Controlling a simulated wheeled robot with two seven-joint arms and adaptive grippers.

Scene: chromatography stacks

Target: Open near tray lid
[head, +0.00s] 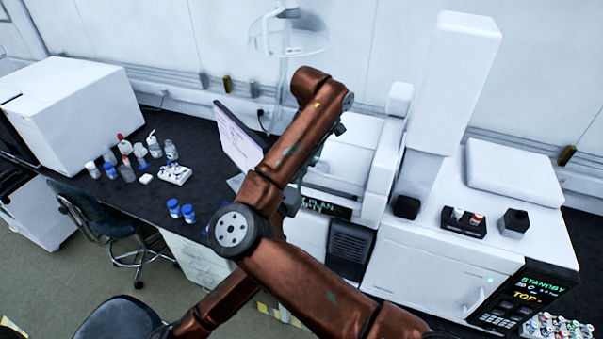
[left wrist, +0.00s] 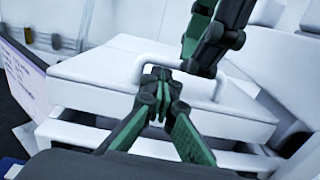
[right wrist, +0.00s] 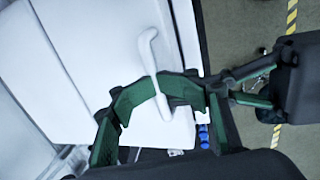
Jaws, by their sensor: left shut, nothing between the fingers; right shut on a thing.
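The near tray lid is a broad white slab (left wrist: 95,68) with a white bar handle (left wrist: 145,58). A gap shows between its front edge and the white body (left wrist: 75,138) below; I cannot tell how far it is raised. In the right wrist view my right gripper (right wrist: 160,88) is shut on the handle (right wrist: 149,55). It also shows in the left wrist view (left wrist: 196,62), coming down from above. My left gripper (left wrist: 160,76) is shut and empty, close to the handle's left end; I cannot tell whether it touches. In the head view my arm hides both fingertips.
A monitor (head: 236,140) stands left of the instrument. A tall white tower (head: 462,70) and a white unit with a display (head: 520,292) stand to the right. Bottles (head: 126,170) and blue-capped vials (head: 188,212) stand on the dark bench (head: 200,135).

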